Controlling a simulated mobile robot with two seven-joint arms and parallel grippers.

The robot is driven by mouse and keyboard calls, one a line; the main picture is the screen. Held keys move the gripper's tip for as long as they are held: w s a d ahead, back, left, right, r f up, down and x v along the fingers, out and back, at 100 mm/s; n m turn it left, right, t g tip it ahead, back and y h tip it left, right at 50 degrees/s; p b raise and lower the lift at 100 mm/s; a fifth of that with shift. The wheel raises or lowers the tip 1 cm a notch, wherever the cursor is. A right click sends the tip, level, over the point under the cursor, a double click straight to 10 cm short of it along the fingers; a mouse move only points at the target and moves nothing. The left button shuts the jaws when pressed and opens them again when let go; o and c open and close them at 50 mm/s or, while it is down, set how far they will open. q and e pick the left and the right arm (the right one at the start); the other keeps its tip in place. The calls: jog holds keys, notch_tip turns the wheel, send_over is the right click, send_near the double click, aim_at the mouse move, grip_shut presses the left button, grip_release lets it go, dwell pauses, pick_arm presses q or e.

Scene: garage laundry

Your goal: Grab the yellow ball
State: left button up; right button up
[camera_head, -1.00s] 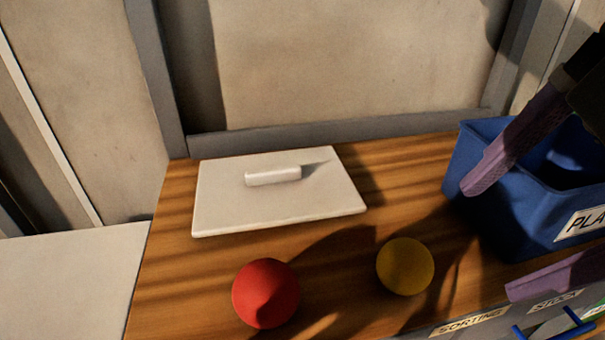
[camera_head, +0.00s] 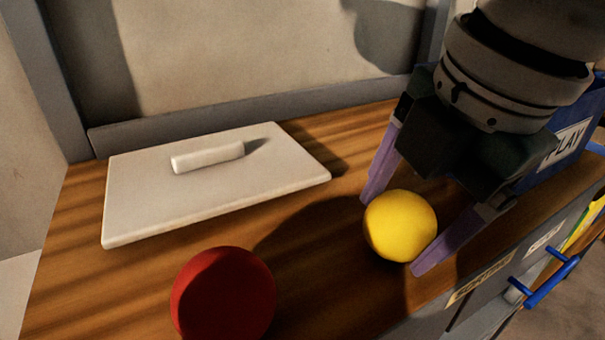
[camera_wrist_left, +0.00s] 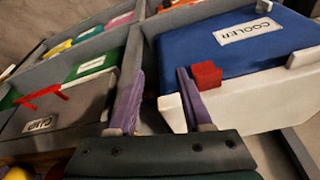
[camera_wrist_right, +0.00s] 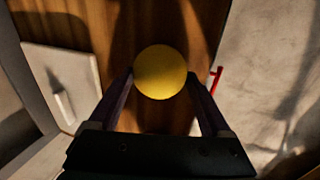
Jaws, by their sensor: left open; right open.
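The yellow ball (camera_head: 400,225) rests on the wooden worktop near its front edge. My right gripper (camera_head: 392,236) is open, with its purple fingers on either side of the ball. In the right wrist view the ball (camera_wrist_right: 160,72) sits between the fingertips (camera_wrist_right: 160,80); I cannot tell whether either finger touches it. My left gripper (camera_wrist_left: 158,75) is open, away from the worktop, near a blue cooler (camera_wrist_left: 250,50) with a white lower part. A small red block-like piece (camera_wrist_left: 206,75) shows by its right finger.
A red ball (camera_head: 223,295) sits on the worktop (camera_head: 80,265) at the front. A white lid-like board with a handle (camera_head: 215,195) lies behind it. A blue bin labelled PLAY (camera_head: 572,140) stands at the right, partly behind my right arm. A blue handle (camera_head: 550,282) sticks out below the front edge.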

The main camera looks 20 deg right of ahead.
jog(key=shift+w+f, duration=0.1)
jog(key=shift+f, duration=0.3)
jog(key=shift+c, duration=0.3)
jog(key=c, duration=1)
jog(key=shift+o, duration=0.2)
